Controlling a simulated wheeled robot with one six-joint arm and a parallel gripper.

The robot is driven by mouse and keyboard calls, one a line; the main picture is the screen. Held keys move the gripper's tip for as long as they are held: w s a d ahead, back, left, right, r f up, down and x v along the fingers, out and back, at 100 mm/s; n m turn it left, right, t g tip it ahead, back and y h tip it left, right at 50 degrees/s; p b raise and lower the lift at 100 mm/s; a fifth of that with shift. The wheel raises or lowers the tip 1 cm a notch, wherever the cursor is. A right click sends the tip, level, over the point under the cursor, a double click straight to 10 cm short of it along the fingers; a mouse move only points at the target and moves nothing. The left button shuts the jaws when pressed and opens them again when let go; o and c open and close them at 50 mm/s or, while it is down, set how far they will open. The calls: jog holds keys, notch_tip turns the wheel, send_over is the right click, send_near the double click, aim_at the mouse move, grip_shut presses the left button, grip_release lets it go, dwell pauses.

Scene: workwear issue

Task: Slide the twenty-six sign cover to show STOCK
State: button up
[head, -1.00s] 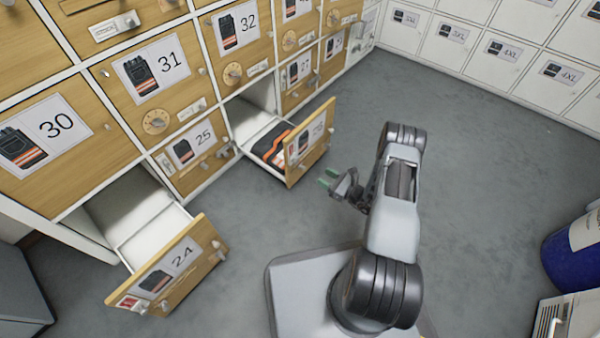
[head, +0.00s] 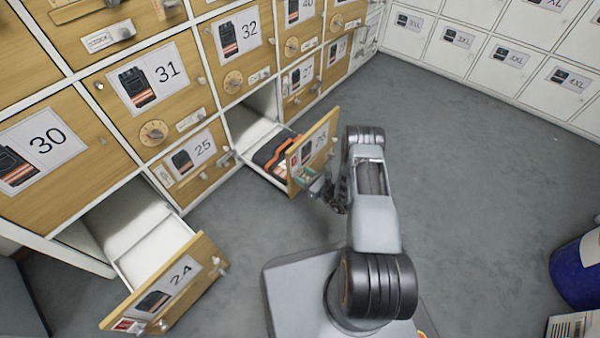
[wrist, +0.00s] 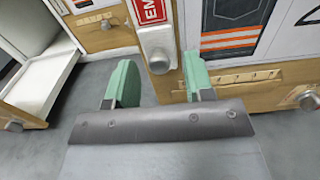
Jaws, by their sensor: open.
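The twenty-six drawer (head: 320,140) is pulled open, its wooden front facing my arm. Its sign shows red with white letters starting "EM" in the wrist view (wrist: 151,10); the rest is cut off or covered. The white sign cover (wrist: 157,36) with a round grey knob (wrist: 159,62) is beside and below the red part. No STOCK lettering is visible. My gripper (head: 311,180) is close to the drawer front at its left lower part. In the wrist view its green fingertips (wrist: 160,80) are apart, with the knob between and slightly beyond them. Contact cannot be told.
Orange-striped dark workwear (head: 270,152) lies in the open drawer. The twenty-four drawer (head: 170,285) also stands open at lower left. Another knob (wrist: 309,101) sits on the drawer front at right.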

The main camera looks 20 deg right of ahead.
jog(key=shift+w+a, duration=0.25)
grip_shut()
dwell(0.4)
